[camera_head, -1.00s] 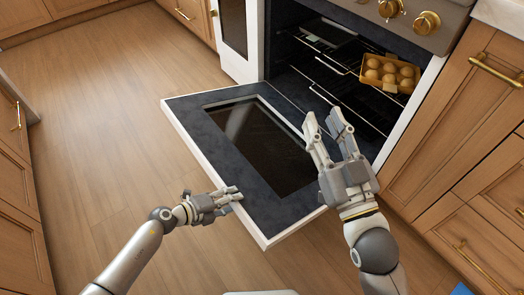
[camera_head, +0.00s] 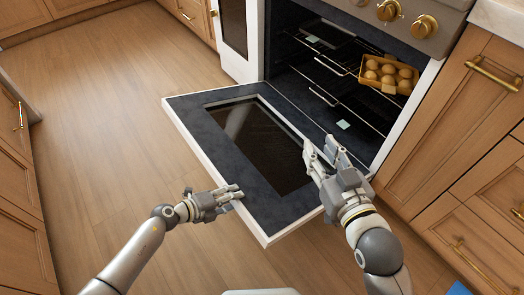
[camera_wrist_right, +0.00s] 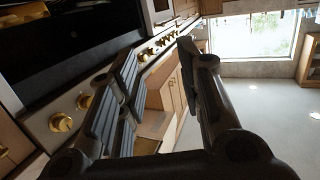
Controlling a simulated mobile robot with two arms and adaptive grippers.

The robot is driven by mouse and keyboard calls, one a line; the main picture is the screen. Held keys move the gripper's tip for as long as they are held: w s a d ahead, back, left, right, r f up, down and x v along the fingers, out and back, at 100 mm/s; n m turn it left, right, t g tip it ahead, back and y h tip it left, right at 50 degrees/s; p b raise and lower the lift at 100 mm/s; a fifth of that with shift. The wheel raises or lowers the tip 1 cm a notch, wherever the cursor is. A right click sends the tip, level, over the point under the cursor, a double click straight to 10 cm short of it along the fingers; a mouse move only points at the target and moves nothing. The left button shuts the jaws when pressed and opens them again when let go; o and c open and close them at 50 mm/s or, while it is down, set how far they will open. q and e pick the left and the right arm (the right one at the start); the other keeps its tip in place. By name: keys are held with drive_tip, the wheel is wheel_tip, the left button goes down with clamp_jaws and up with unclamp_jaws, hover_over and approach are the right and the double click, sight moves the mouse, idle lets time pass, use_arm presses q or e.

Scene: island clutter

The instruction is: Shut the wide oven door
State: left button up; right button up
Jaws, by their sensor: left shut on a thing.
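The wide oven door (camera_head: 185,125) is folded down and open, its dark inner face and glass pane (camera_head: 260,145) turned up and its white rim showing. My left gripper (camera_head: 236,194) is shut on the door's near left edge; the exact contact is partly hidden by its fingers. My right gripper (camera_head: 318,146) is over the right part of the door, near the oven mouth, with its fingers apart and nothing between them. The right wrist view also shows these open fingers (camera_wrist_right: 165,95). The oven cavity (camera_head: 300,75) is open behind the door.
Wire racks (camera_head: 325,62) sit in the oven, with a tan tray (camera_head: 400,87) of several round brown items on the right. Brass knobs (camera_head: 388,10) are above. Wooden cabinets (camera_head: 455,120) stand close on the right. The wooden floor (camera_head: 90,110) at left is clear.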

sight(246, 188)
use_arm(q)
drive_tip(key=shift+w+d+r+p, duration=0.2)
drive_tip(key=shift+d+r+p, duration=0.05)
drive_tip(key=shift+r+p, duration=0.25)
drive_tip(key=shift+d+r+p, duration=0.1)
drive_tip(key=shift+r+p, duration=0.2)
drive_tip(key=shift+p, duration=0.2)
drive_tip(key=shift+r+p, duration=0.25)
drive_tip(key=shift+p, duration=0.25)
drive_tip(key=shift+w+d+r+p, duration=0.1)
drive_tip(key=shift+r+p, duration=0.15)
drive_tip(key=shift+p, duration=0.25)
use_arm(e)
drive_tip(key=s+d+f+g+h, duration=0.1)
drive_tip(key=s+d+f+g, duration=0.1)
drive_tip(key=s+f+g, duration=0.3)
drive_tip(key=s+d+f+g+h, duration=0.2)
drive_tip(key=s+d+f+g, duration=0.1)
drive_tip(key=s+f+g, duration=0.3)
wheel_tip(246, 188, down, 2)
drive_tip(key=shift+s+d+f+m, duration=0.2)
drive_tip(key=shift+s+d+m, duration=0.1)
drive_tip(key=shift+s, duration=0.95)
use_arm(q)
drive_tip(key=shift+r, duration=0.15)
use_arm(e)
drive_tip(key=shift+f, duration=0.1)
